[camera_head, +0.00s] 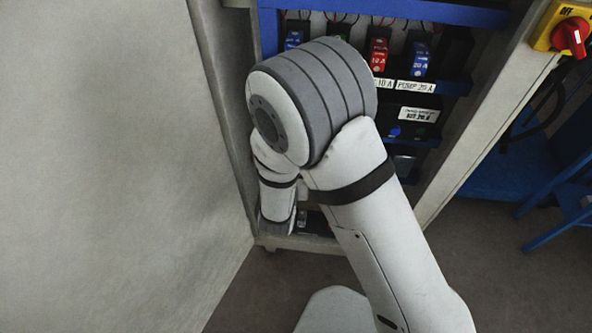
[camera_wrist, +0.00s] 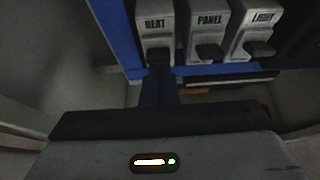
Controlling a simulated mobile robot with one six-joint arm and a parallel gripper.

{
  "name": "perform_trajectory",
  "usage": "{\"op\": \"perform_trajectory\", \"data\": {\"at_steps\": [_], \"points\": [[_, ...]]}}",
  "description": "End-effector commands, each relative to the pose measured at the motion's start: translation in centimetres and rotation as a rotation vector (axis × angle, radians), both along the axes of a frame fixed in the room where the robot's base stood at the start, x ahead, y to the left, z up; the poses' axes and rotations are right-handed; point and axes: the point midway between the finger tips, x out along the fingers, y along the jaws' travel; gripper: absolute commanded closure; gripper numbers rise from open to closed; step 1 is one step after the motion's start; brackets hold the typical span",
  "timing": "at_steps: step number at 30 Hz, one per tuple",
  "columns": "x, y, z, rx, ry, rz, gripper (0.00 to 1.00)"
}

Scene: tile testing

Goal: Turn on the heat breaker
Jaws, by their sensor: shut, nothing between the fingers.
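In the wrist view the heat breaker (camera_wrist: 154,24) is a grey block labelled HEAT, at the top, left of the panel breaker (camera_wrist: 208,20) and the light breaker (camera_wrist: 260,18). My gripper (camera_wrist: 159,68) is shut and empty. Its dark fingertips are right at the lower front of the heat breaker, over the spot where its lever would show. I cannot tell whether they touch. The heat lever is hidden or blends with the fingers. The dark levers of the panel and light breakers stick out. In the head view my arm hides the gripper and these breakers.
The cabinet (camera_head: 481,143) holds blue shelves with red and blue breakers (camera_head: 378,53) and labelled boxes. A yellow switch with a red knob (camera_head: 570,36) sits on its right post. A grey panel (camera_head: 110,150) stands close on the left. Blue frames stand at right.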

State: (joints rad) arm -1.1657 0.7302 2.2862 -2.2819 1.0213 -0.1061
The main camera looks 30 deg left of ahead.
Motion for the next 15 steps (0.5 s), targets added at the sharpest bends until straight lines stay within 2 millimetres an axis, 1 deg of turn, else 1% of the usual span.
{"op": "perform_trajectory", "data": {"at_steps": [1, 11, 15], "points": [[-0.02, 0.01, 0.23, 0.000, 0.000, 0.000, 1.00], [0.05, 0.04, 0.25, 0.002, -0.002, 0.000, 1.00], [-0.05, -0.09, -0.61, 0.001, -0.002, -0.001, 1.00]]}}
